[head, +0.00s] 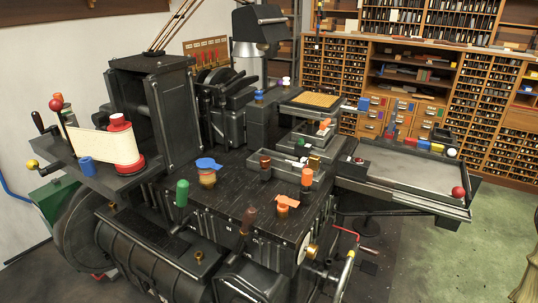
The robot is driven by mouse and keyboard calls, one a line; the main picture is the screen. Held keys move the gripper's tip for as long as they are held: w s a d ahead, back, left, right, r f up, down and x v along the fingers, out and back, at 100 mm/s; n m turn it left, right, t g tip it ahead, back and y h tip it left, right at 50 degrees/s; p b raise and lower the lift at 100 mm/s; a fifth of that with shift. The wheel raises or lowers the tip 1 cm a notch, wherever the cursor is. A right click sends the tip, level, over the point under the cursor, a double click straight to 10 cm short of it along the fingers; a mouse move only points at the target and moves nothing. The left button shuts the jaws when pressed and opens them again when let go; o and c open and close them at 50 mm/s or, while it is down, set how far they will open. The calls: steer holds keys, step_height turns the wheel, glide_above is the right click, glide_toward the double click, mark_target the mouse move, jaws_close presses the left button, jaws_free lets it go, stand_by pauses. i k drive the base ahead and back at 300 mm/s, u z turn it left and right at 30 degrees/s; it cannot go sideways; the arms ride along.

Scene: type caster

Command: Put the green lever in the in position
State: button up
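The green lever (182,193) stands at the front left edge of the black casting machine (235,200). Its rounded green handle is upright, on a dark shaft that runs down towards the lower front of the machine. I cannot tell from this view whether it is in or out. My gripper is not in the head view.
A brown-handled lever (248,219) stands right of the green one. A blue-topped knob (208,168), an orange knob (307,177) and an orange wing piece (284,203) are on the machine top. A crank with red and yellow parts (347,265) sticks out at front right. Green floor (440,265) is open at right.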

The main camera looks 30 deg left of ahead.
mark_target(183, 184)
steer(key=z, duration=0.05)
steer(key=k, duration=0.5)
steer(key=u, duration=0.4)
steer(key=i, duration=0.35)
steer(key=u, duration=0.4)
steer(key=k, duration=0.65)
steer(key=u, duration=1)
steer(key=i, duration=0.5)
steer(key=u, duration=0.05)
